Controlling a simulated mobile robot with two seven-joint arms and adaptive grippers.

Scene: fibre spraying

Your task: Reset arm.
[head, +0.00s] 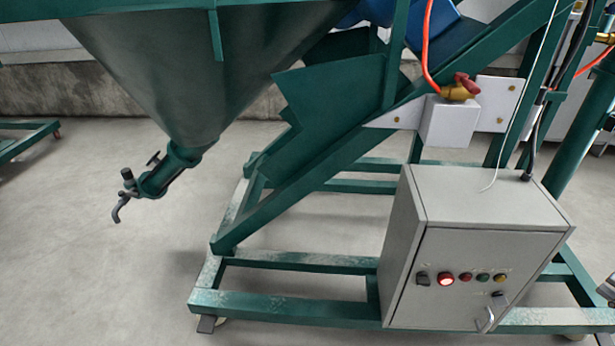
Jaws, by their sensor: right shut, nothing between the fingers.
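My right gripper (608,286) shows only as a small sliver at the right edge of the head view, low down beside the grey control box (485,275). It is shut and empty, and most of it is cut off by the frame. It appears apart from the box, though the gap is hard to judge. My left gripper and left arm are not in view.
The control box has a lit red button (446,279), several other buttons and a handle. It sits on a green wheeled frame (290,307). A green hopper (190,60) with a bottom outlet valve (150,182) hangs at left. The floor (90,270) at lower left is clear.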

